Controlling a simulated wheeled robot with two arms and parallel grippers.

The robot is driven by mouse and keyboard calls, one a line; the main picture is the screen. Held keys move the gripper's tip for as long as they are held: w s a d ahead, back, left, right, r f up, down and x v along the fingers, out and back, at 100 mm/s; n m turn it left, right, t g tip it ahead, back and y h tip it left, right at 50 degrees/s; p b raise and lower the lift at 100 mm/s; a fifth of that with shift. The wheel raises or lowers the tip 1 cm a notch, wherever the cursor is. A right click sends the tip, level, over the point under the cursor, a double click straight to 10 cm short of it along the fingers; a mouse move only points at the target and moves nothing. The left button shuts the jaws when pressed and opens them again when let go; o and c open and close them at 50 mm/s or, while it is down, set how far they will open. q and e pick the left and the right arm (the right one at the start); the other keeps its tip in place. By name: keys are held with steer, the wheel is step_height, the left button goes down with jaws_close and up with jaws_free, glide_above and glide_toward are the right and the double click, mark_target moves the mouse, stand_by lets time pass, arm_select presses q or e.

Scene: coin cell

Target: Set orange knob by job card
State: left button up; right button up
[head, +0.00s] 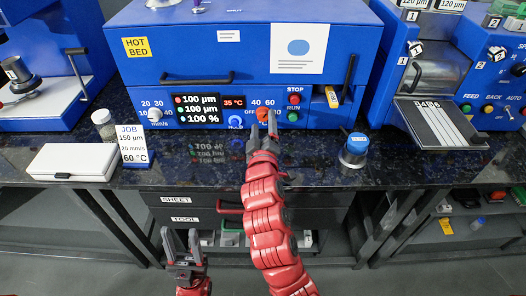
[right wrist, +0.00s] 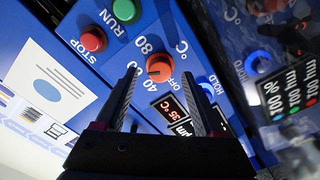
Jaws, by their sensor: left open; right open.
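The orange knob (head: 264,114) is on the blue hot-bed machine's front panel, by the labels 40 and 60. In the right wrist view the orange knob (right wrist: 159,67) shows between and beyond my open fingers, with 40, 80 and OFF around it. I cannot tell its exact setting. My right gripper (head: 262,132) is open just in front of it; contact is not visible. The job card (head: 133,145) reads 150 µm, 25 mm/s, 60 °C. The red display (head: 234,102) reads 35 °C. My left gripper (head: 184,246) is open and empty, low in front of the bench.
A white box (head: 72,162) and a blue-topped round object (head: 355,148) stand on the dark counter.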

steer(key=s, duration=0.9)
steer(key=shift+s+a, duration=0.15)
steer(key=shift+s, duration=0.05)
steer(key=s+p, duration=0.4)
steer(key=s, duration=0.1)
steer(key=shift+s, duration=0.4)
